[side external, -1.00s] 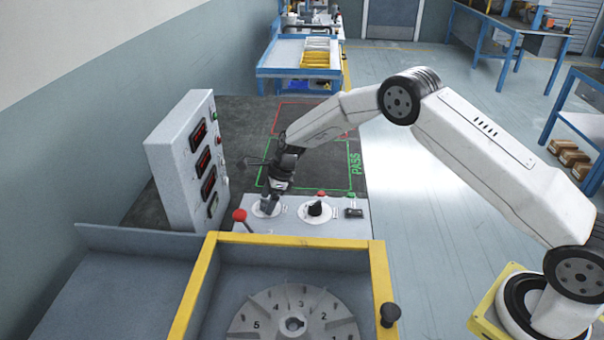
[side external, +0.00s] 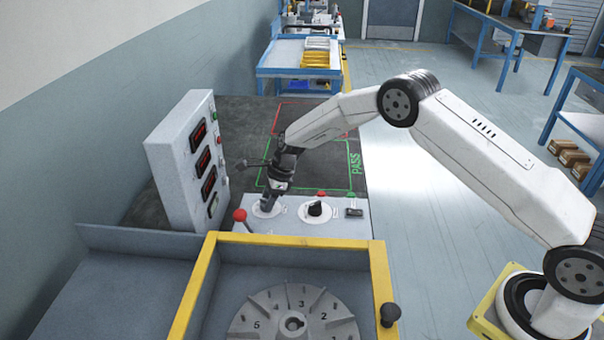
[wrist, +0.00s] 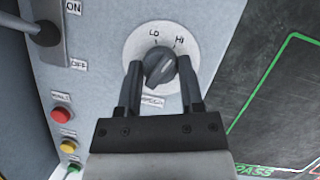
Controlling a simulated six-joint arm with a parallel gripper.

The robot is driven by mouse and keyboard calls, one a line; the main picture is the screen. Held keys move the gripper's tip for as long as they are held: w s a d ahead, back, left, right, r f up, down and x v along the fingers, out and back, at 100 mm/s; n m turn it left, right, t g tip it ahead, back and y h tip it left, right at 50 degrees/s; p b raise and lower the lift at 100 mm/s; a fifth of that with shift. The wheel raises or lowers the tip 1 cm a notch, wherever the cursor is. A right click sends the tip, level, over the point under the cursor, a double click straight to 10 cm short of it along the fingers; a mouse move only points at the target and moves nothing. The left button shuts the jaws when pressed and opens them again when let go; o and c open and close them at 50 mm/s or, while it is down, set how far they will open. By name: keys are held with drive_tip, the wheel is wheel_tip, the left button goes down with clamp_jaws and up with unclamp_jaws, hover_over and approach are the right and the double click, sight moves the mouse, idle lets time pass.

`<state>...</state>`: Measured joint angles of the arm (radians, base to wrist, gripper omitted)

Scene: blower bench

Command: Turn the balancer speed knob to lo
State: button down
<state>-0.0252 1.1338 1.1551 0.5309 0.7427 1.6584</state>
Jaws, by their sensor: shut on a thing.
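The balancer speed knob (wrist: 158,70) is dark and round with a raised ridge, on a white dial (wrist: 135,48) marked LO and HI. In the wrist view its ridge slants from lower left to upper right, with the upper end nearer HI than LO. My gripper (wrist: 161,88) is shut on the knob, one finger on each side. In the side view my gripper (side external: 267,205) reaches down to the left dial on the light panel and hides most of the knob.
A second black knob (side external: 315,208) sits close to the right. A red-topped lever (side external: 240,215) stands at the left. A grey display box (side external: 180,160) rises behind left. The yellow-edged housing (side external: 290,244) with a numbered rotor (side external: 290,318) is in front.

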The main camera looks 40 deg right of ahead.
drive_tip(key=n+g, duration=0.2)
drive_tip(key=n, duration=0.2)
drive_tip(key=shift+w+n, duration=0.15)
drive_tip(key=shift+n, duration=0.25)
drive_tip(key=n, duration=0.2)
drive_tip(key=n+g, duration=0.1)
drive_tip(key=n, duration=0.1)
drive_tip(key=shift+w+n+g, duration=0.1)
drive_tip(key=shift+n+g, duration=0.2)
drive_tip(key=shift+c, duration=1.2)
unclamp_jaws()
drive_tip(key=shift+r, duration=0.1)
drive_tip(key=v, duration=0.7)
drive_tip(key=shift+r, duration=0.3)
